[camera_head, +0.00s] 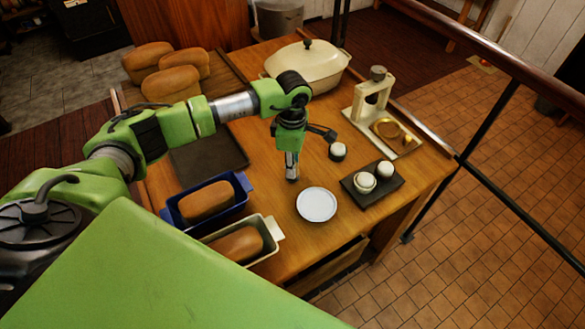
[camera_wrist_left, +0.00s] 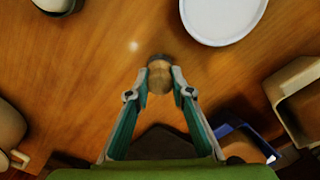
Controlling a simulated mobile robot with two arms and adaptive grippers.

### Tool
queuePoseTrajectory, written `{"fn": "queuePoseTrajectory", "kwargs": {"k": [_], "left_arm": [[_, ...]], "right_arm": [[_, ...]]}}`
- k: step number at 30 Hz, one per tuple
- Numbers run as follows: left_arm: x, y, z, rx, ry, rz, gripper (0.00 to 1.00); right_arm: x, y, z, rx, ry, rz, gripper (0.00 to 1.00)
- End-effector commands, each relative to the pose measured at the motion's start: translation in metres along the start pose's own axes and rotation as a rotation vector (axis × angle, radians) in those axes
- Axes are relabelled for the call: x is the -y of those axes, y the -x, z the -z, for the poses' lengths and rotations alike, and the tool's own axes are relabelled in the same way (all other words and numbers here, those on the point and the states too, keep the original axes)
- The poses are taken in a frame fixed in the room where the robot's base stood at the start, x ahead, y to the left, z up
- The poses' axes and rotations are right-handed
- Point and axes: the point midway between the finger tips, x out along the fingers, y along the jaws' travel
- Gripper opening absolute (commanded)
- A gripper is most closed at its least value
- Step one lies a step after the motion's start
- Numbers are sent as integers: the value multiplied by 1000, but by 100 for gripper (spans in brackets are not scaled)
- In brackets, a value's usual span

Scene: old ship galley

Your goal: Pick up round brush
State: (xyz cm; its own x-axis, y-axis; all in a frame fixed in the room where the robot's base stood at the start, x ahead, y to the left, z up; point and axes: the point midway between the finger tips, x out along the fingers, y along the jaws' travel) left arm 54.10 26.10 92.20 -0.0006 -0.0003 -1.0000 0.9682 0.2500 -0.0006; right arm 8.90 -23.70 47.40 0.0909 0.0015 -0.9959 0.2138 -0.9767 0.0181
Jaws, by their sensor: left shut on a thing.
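My left gripper (camera_head: 291,160) points down over the wooden table, left of the white plate (camera_head: 317,204). In the left wrist view its fingertips (camera_wrist_left: 159,84) are closed on a small round thing with a brown wooden top, which I take to be the round brush (camera_wrist_left: 160,72). The brush sits between the two fingers, and its lower part is hidden. I cannot tell whether it touches the table. My right gripper is in neither view.
A blue loaf tin (camera_head: 170,214) and a pale loaf tin (camera_head: 275,228) stand at the front left. A dark tray (camera_head: 377,204) with two small cups is right of the plate. A cream lidded dish (camera_head: 310,68) and a cream stand (camera_head: 360,112) are behind. A railing runs along the right.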

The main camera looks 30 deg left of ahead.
Motion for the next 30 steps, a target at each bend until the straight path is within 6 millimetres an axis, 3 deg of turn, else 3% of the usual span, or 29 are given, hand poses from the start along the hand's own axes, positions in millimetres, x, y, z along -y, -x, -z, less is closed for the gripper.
{"fn": "queuePoseTrajectory", "kwargs": {"k": [5,11,20,30], "left_arm": [[-1,7,0,0,1,-2,1],[-1,32,0,1,-2,-6,1],[55,90,5,0,-5,-8,1],[122,120,10,-1,-2,-4,1]], "right_arm": [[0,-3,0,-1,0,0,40],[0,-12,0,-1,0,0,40],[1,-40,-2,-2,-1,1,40],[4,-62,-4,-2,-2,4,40]]}}
